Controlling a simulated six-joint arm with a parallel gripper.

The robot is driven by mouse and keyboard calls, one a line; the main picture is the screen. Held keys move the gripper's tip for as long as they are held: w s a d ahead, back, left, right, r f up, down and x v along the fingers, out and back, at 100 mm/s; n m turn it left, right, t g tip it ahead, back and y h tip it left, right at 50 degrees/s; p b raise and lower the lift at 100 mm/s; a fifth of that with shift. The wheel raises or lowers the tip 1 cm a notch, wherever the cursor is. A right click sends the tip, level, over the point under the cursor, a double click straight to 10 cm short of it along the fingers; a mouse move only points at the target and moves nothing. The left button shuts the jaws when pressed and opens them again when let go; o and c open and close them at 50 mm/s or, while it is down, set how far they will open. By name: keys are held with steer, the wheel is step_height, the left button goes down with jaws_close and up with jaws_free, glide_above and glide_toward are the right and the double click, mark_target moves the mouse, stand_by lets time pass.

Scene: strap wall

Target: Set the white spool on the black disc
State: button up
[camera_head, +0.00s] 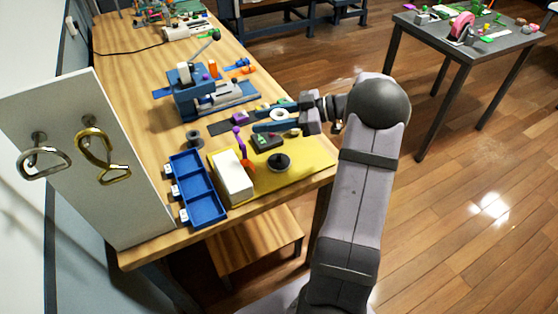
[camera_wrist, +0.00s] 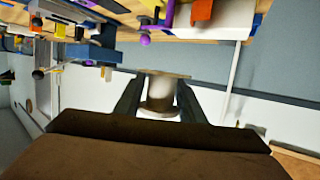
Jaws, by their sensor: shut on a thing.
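My gripper (camera_head: 268,119) reaches in from the right over the workbench. It is shut on the white spool (camera_head: 279,114), which shows between its two fingers. In the wrist view the spool (camera_wrist: 160,94) has a pale barrel with a wider flange at each end, and a dark finger presses on each side. The black disc (camera_head: 279,163) lies on the yellow mat (camera_head: 305,168) near the bench's right edge, with a small dark raised part in its middle. The gripper and spool appear behind the disc in the head view, apart from it. The spool's height above the bench is hard to tell.
A white block (camera_head: 232,180) and a dark box with coloured buttons (camera_head: 267,142) sit on or by the mat. A blue tray (camera_head: 196,189), a grey spool (camera_head: 194,138) and a blue fixture (camera_head: 190,95) stand to the left. The mat right of the disc is clear.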

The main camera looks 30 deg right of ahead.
steer(key=shift+s+a+r, duration=0.3)
steer(key=shift+s+a, duration=0.05)
steer(key=shift+s, duration=0.05)
steer(key=shift+f, duration=0.1)
steer(key=shift+w+f+p, duration=0.1)
steer(key=shift+f+p, duration=0.75)
steer(key=shift+f, duration=4.1)
steer(key=shift+f, duration=0.6)
steer(key=o, duration=1.1)
